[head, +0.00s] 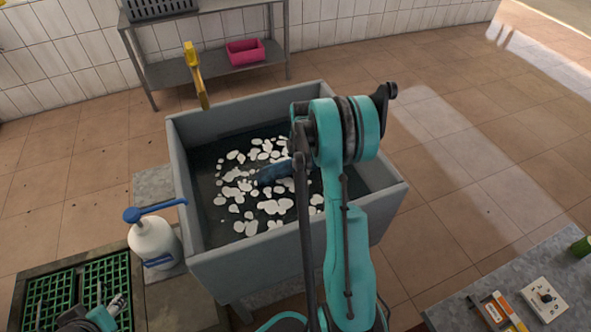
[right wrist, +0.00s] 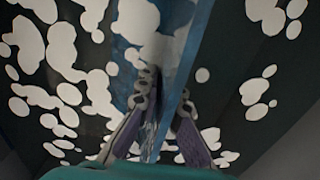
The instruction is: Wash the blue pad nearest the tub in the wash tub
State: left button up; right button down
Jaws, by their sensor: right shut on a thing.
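The wash tub (head: 290,262) is a grey basin with dark water and white foam patches. A blue pad (head: 272,173) is in the tub among the foam, partly hidden behind my right arm. In the right wrist view the blue pad (right wrist: 182,62) stands edge-on between the fingers of my right gripper (right wrist: 165,104), which is shut on it. In the head view the right gripper is hidden behind its arm. My left gripper (head: 112,304) is at the bottom left, over the green grid; its jaws are too small to judge.
A white pump bottle (head: 153,240) with a blue top stands left of the tub. A yellow-handled tool (head: 196,75) is at the tub's back rim. A shelf with a pink bin (head: 245,51) is behind. A counter (head: 455,306) with small items is at lower right.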

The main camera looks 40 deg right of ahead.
aim_at(311, 172)
jog(key=shift+s+d, duration=0.3)
jog(key=shift+d, duration=0.65)
jog(key=shift+s+d, duration=0.3)
jog(key=shift+d, duration=0.65)
jog(key=a, duration=0.2)
jog(key=w+a, duration=0.1)
jog(key=a, duration=0.1)
jog(key=w+a, duration=0.1)
jog(key=a, duration=0.1)
jog(key=shift+a, duration=0.35)
jog(key=shift+s+d, duration=0.35)
jog(key=shift+d, duration=0.8)
jog(key=shift+s+d, duration=0.3)
jog(key=shift+d, duration=0.8)
jog(key=shift+s+d, duration=0.35)
jog(key=shift+d, duration=0.8)
jog(key=shift+r, duration=0.1)
notch_tip(311, 172, up, 36)
jog(key=p, duration=2.4)
